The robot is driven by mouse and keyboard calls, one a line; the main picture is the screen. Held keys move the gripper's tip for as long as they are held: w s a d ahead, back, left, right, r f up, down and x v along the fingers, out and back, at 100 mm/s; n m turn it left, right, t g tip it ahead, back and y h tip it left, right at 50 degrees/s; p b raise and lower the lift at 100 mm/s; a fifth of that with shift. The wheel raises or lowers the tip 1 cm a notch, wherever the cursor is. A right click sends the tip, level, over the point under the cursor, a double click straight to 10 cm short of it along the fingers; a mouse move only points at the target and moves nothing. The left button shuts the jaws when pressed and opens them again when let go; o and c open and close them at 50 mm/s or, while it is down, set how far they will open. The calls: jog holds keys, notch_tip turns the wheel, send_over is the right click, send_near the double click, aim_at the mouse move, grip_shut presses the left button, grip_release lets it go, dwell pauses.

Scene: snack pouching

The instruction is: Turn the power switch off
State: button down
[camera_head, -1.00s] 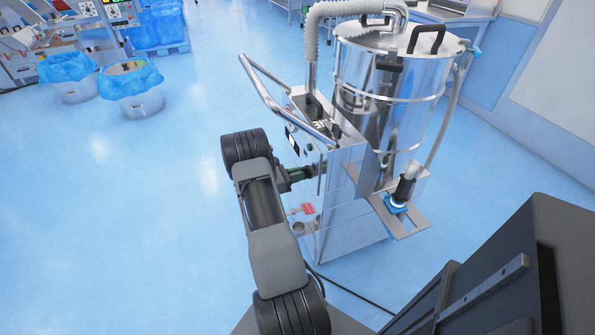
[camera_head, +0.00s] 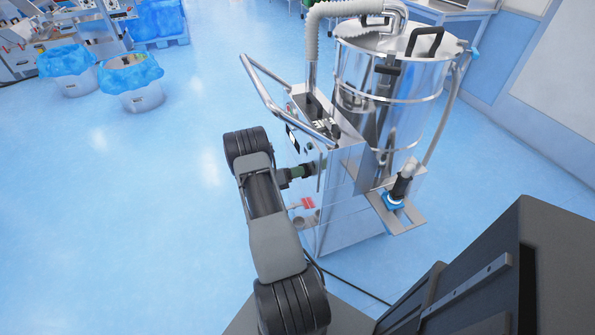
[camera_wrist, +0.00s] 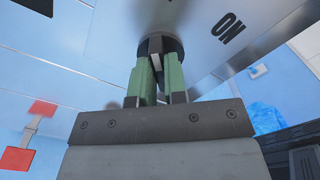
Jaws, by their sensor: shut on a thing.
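The power switch is a black round knob (camera_wrist: 160,45) with a pale bar across it, on the machine's metal panel (camera_wrist: 215,30) in the wrist view. The word ON is printed beside it. My gripper (camera_wrist: 158,75) has its green fingers shut on the knob. In the head view my gripper (camera_head: 303,172) reaches the side of the steel machine (camera_head: 345,190). The knob is hidden there by my gripper and arm.
A red handle (camera_head: 305,203) sits lower on the machine's side. A curved steel push bar (camera_head: 285,105) rises above my arm. A black cable (camera_head: 350,287) lies on the floor. Open floor (camera_head: 130,220) lies to the left.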

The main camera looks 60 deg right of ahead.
jog(key=shift+s+f+n, duration=0.1)
jog(key=shift+n, duration=0.2)
jog(key=c, duration=1.2)
grip_release()
jog(key=shift+o, duration=0.2)
jog(key=v, duration=1.4)
jog(key=shift+d, duration=0.1)
